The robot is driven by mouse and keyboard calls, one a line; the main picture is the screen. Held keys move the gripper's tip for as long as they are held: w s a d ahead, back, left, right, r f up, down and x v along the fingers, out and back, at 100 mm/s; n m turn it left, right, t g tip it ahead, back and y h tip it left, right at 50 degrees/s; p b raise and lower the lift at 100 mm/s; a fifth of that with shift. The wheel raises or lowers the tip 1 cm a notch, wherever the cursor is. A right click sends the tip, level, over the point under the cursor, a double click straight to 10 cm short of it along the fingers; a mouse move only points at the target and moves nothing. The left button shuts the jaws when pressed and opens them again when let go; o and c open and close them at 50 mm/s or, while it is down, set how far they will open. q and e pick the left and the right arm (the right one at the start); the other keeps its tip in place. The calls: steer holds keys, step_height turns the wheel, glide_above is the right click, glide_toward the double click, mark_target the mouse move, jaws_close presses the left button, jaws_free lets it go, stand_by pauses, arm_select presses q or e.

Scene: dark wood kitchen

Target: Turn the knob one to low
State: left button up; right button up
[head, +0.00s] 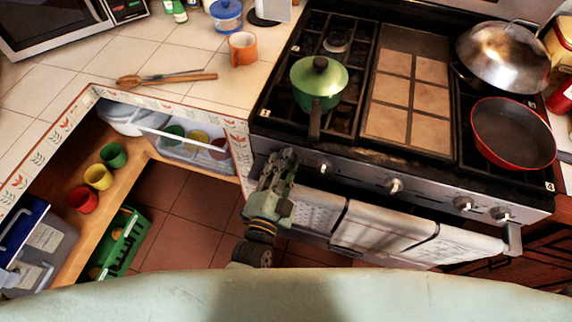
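The stove's front panel (360,178) carries a row of round silver knobs. A knob (325,167) shows just right of my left gripper, another knob (394,186) is farther right, and two more knobs (463,203) (500,213) are near the right end. My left gripper (283,160) is at the panel's left end, fingers pointing at the stove. It covers that part of the panel, so any knob behind it is hidden. I cannot tell whether its fingers are open, shut or touching a knob. My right gripper is out of view.
A green pot (319,83) stands on the left burners, its handle reaching toward the front edge. A red pan (513,134) and a domed steel lid (503,56) are on the right. Towels (385,232) hang over the oven handle below the knobs. An open shelf (125,175) is at left.

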arm_select(q)
steer(key=shift+s+d+f, duration=0.1)
steer(key=shift+f, duration=0.1)
steer(key=c, duration=0.4)
